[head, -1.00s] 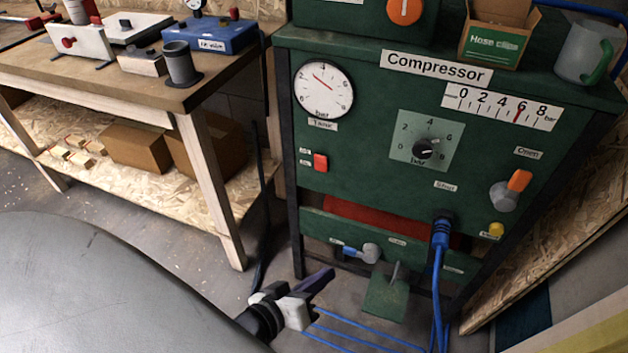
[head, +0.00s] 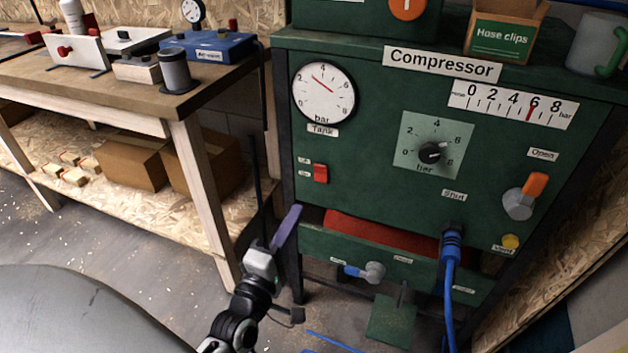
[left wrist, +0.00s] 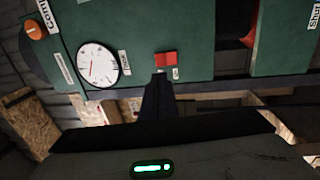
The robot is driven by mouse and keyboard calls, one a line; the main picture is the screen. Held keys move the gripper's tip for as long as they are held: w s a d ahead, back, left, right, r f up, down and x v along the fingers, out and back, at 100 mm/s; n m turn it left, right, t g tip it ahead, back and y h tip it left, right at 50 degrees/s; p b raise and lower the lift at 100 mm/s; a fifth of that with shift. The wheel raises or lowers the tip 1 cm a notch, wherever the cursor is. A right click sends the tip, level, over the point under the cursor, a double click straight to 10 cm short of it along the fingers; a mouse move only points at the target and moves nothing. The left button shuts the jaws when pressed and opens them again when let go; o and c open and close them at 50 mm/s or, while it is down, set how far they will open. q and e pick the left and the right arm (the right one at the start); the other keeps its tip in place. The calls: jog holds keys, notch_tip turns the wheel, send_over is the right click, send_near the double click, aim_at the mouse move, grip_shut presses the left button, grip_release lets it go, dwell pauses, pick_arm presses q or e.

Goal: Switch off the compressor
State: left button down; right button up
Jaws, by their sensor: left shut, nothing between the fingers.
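The green compressor (head: 375,125) fills the right half of the head view. Its small red rocker switch (head: 320,173) sits on the left of the panel, below the tank gauge (head: 324,92). My left gripper (head: 287,228) is shut and empty, below and left of the switch, apart from it. In the left wrist view the red switch (left wrist: 165,59) lies just beyond the fingertips (left wrist: 158,80), with the tank gauge (left wrist: 97,65) to its left. The switch's small side labels are too blurred to read. My right gripper is not in view.
The panel also carries a pressure dial (head: 431,153), an orange-handled valve (head: 525,196) and a blue hose (head: 450,285). A lower valve (head: 367,271) and a pedal (head: 390,320) are below. A wooden workbench (head: 165,105) stands at the left.

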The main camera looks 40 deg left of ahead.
pick_arm(q)
jog(key=b, duration=0.1)
send_near(319, 169)
jog(key=x, duration=0.5)
jog(key=shift+f, duration=0.1)
jog(key=shift+w+a, duration=0.15)
jog(key=shift+w, duration=0.55)
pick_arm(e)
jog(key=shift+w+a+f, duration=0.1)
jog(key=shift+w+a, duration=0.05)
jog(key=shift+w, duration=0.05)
